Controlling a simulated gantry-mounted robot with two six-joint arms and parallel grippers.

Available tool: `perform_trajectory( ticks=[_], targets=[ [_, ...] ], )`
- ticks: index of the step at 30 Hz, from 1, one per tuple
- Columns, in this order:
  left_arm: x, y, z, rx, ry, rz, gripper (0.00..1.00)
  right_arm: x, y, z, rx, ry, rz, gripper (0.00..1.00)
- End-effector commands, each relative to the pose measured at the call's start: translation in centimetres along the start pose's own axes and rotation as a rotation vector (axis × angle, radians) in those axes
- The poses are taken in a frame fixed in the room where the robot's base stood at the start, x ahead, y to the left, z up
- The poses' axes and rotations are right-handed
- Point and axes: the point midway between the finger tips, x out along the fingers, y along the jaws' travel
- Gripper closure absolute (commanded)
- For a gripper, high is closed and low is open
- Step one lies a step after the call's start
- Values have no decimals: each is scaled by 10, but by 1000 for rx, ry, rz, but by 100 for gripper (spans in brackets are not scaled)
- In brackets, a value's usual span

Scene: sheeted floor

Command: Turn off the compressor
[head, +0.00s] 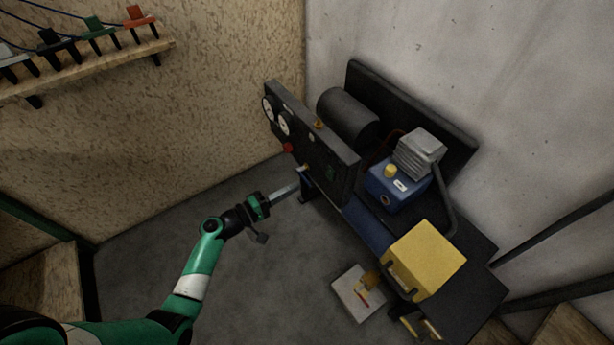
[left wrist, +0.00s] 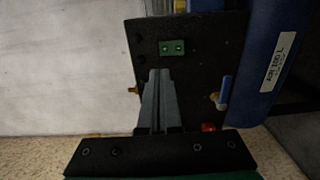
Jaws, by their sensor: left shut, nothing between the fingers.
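The compressor stands against the wall in the head view, with a black front panel (head: 315,150) carrying two round gauges, a red knob (head: 288,147) and a green switch (head: 330,172). My left gripper (head: 297,186) is in front of the panel, its fingers shut and empty. In the left wrist view the shut fingers (left wrist: 160,72) point at the panel, their tips just below the green switch box (left wrist: 172,47), which has two small round spots. I cannot tell whether the tips touch the panel. My right gripper is not in view.
A blue tank (left wrist: 276,65) and a blue-handled valve (left wrist: 225,92) are right of the fingers in the left wrist view. A yellow box (head: 425,260) stands at the compressor's right end. A shelf (head: 90,70) is at upper left.

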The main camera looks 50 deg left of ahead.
Motion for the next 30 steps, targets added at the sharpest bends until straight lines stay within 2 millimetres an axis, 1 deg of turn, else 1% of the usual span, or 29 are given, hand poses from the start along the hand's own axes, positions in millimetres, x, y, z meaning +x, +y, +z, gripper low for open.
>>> perform_trajectory(
  ticks=[1, 3, 6, 9, 26, 29, 30],
  targets=[
    [-11, 3, -1, -2, 5, -1, 100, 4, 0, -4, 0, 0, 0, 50],
    [-21, 3, -1, -2, 4, -1, 100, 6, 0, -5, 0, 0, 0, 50],
    [-30, 4, 0, 1, 3, 0, 100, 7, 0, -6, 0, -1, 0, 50],
    [-34, 4, 0, 1, 1, 0, 100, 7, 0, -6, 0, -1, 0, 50],
    [-34, 3, 0, 1, 0, 0, 100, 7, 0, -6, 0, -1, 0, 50],
    [-28, 10, 10, 3, -27, 2, 100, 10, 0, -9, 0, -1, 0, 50],
    [-20, 19, 17, 13, -52, 11, 100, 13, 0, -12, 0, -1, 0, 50]
  ],
)
